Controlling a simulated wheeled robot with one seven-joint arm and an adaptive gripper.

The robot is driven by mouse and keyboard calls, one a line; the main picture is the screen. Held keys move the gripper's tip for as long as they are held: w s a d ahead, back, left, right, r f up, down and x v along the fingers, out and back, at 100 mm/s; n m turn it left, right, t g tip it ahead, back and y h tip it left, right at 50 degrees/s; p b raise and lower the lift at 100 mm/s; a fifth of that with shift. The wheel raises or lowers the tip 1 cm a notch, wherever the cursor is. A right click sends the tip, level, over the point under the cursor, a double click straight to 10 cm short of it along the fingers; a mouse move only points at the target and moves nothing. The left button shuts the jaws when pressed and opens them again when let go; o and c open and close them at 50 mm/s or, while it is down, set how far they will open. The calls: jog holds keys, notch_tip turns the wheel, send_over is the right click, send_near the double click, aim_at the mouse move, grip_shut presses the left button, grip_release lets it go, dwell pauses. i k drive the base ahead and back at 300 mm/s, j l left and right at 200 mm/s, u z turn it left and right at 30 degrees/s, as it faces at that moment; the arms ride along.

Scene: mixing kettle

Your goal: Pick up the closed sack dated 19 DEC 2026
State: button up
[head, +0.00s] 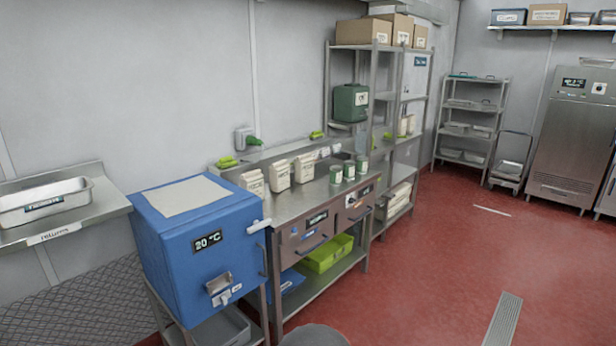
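Three small cream sacks stand upright in a row on the steel bench: a left one (252,183), a middle one (279,176) and a right one (304,168). Each has dark print on its front, too small to read, so I cannot tell which is dated 19 DEC 2026. I also cannot tell which of them are closed. More pale packs (407,126) stand on the steel rack to the right, also unreadable. My gripper is not in view.
Several small green-labelled tins (349,171) stand right of the sacks. A blue box reading 20 °C (200,240) stands left of the bench (290,205). A tray (45,203) lies on the returns shelf at far left. Red floor (440,270) is open to the right.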

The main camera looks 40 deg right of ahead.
aim_at(279, 171)
jog(key=i+l, duration=0.1)
jog(key=l, duration=0.3)
jog(key=i+l+z, duration=0.1)
jog(key=l, duration=0.3)
jog(key=i+l, duration=0.2)
jog(key=l, duration=0.2)
jog(key=i+l, duration=0.1)
jog(key=l, duration=0.25)
jog(key=i+l+z, duration=0.1)
jog(key=l, duration=0.3)
jog(key=i+l, duration=0.2)
jog(key=l, duration=0.15)
jog(key=i+l+z, duration=0.1)
jog(key=l, duration=0.3)
jog(key=i+l, duration=0.25)
jog(key=l+z, duration=0.05)
jog(key=l, duration=0.05)
